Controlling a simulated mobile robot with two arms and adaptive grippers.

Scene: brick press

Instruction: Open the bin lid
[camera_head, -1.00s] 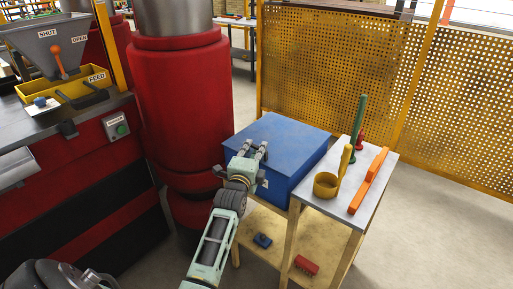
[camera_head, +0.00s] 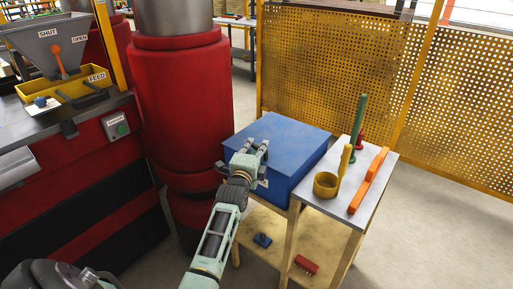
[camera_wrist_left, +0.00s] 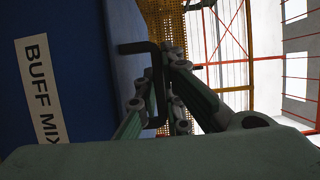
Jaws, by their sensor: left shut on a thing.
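The blue bin (camera_head: 292,170) stands on a wooden stand, its flat blue lid (camera_head: 285,135) lying shut on top. My left gripper (camera_head: 257,146) is at the lid's front left edge. In the left wrist view my left gripper (camera_wrist_left: 168,85) is shut on a dark bar handle (camera_wrist_left: 156,80) beside the bin's blue face. A white label (camera_wrist_left: 40,90) reading "BUFF MIX", cut off at its end, is on that face. The handle is hidden behind the fingers in the head view. My right gripper is not in view.
A grey-topped table (camera_head: 330,205) right of the bin holds a yellow scoop (camera_head: 326,185), an orange bar (camera_head: 368,180) and a green tool (camera_head: 357,125). The red press column (camera_head: 180,100) stands close on the left. A yellow mesh fence (camera_head: 340,65) is behind.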

